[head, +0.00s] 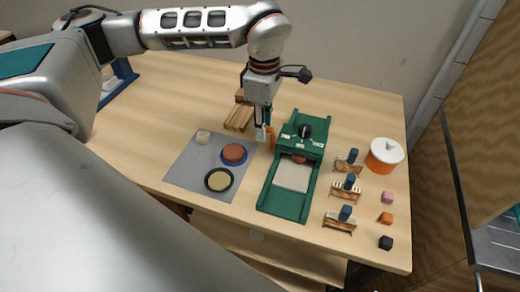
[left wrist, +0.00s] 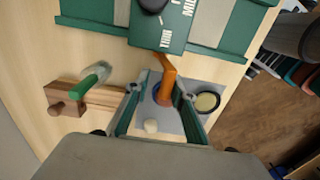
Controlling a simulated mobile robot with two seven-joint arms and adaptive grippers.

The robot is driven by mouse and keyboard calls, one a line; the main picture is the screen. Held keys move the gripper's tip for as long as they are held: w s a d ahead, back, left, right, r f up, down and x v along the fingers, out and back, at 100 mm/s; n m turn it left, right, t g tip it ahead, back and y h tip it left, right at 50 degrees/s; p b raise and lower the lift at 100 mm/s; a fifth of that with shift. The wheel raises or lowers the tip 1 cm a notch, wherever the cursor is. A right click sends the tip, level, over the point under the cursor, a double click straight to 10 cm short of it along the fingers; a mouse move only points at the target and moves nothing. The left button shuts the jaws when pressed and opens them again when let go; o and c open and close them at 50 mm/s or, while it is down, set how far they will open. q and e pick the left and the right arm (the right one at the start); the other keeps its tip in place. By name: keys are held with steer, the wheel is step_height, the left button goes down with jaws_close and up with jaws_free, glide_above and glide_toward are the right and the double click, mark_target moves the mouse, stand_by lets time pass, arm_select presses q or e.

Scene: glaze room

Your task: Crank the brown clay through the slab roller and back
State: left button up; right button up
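The green slab roller (head: 307,195) stands at the table's middle right; its dial housing also shows in the wrist view (left wrist: 160,35). A pale canvas (head: 293,178) lies on its bed, and a reddish-brown edge (head: 298,158) shows by the roller, mostly hidden. A brown clay disc (head: 233,152) sits on a blue round plate. The orange crank handle (head: 271,138) is on the roller's left side. My left gripper (head: 264,134) is at the handle; in the wrist view its fingers stand apart, on either side of the handle (left wrist: 167,75). My right gripper is out of view.
A grey mat (head: 191,172) holds a cream disc on a black plate (head: 219,180) and a whitish lump (head: 203,136). A wooden block (head: 239,118) is behind. Several wood tools, small coloured cubes and an orange lidded pot (head: 384,157) stand at right.

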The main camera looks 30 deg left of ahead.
arm_select(q)
steer(key=w, duration=0.2)
steer(key=shift+w+a+p, duration=0.3)
steer(key=shift+w+p, duration=0.05)
steer(key=w, duration=0.1)
steer(key=w+f, duration=0.1)
steer(key=shift+w+a+f, duration=0.1)
steer(key=shift+w+a, duration=0.2)
steer(key=shift+a, duration=0.05)
stand_by(0.4)
stand_by(0.3)
